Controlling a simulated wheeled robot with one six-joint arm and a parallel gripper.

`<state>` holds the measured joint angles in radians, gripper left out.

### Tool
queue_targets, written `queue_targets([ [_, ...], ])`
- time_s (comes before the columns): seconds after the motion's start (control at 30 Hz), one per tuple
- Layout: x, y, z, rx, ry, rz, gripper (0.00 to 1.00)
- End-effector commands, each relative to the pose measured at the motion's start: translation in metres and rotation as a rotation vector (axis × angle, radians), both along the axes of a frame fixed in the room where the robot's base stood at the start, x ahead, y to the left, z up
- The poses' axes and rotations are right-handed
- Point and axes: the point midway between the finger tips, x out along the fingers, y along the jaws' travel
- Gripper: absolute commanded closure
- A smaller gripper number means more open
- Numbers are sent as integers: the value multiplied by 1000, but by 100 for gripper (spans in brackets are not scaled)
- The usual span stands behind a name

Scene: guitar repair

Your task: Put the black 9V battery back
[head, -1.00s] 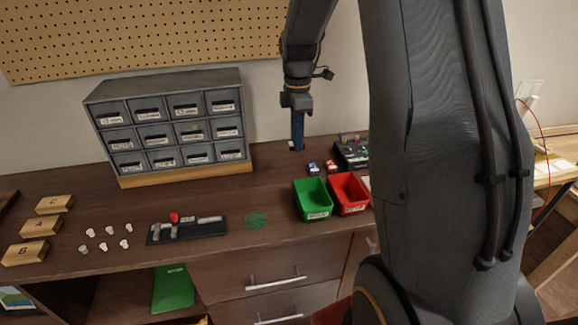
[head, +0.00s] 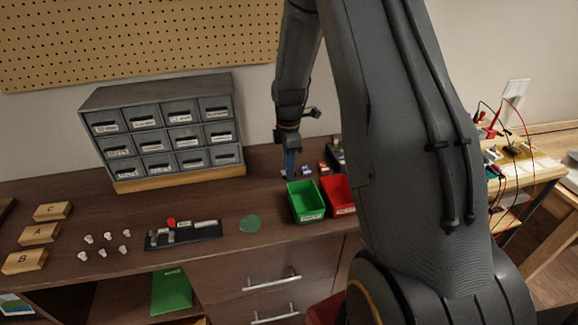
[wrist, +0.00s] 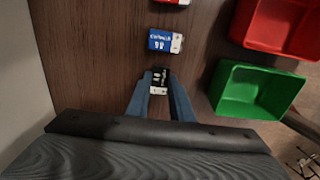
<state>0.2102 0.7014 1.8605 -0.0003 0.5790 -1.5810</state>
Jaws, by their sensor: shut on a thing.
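The black 9V battery (wrist: 160,79), with a white band at its near end, sits between the fingertips of my gripper (wrist: 160,84) in the wrist view. My gripper is shut on it. In the head view my gripper (head: 289,176) points down at the bench top, left of the green bin; the battery is barely visible there. Its height above the wood is hard to tell. A blue and white battery (wrist: 166,40) lies just beyond it in line, apart from it. A red battery (wrist: 172,2) is partly cut off at the wrist view's top edge.
A green bin (head: 305,214) and a red bin (head: 343,208) stand close to my gripper's right. A grey drawer cabinet (head: 101,104) stands to the left against the wall. Bare wood (wrist: 90,60) lies left of the batteries.

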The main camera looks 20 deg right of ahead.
Motion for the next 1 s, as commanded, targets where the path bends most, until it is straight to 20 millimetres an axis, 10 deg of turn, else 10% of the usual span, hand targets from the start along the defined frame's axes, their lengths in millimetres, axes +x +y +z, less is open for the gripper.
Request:
queue_targets([
  [0.3,0,0,-4,0,0,0,100],
  [0.33,0,0,-3,0,0,0,75],
  [0.43,0,0,-3,0,0,0,61],
  [1.0,1,0,26,-1,-5,0,61],
])
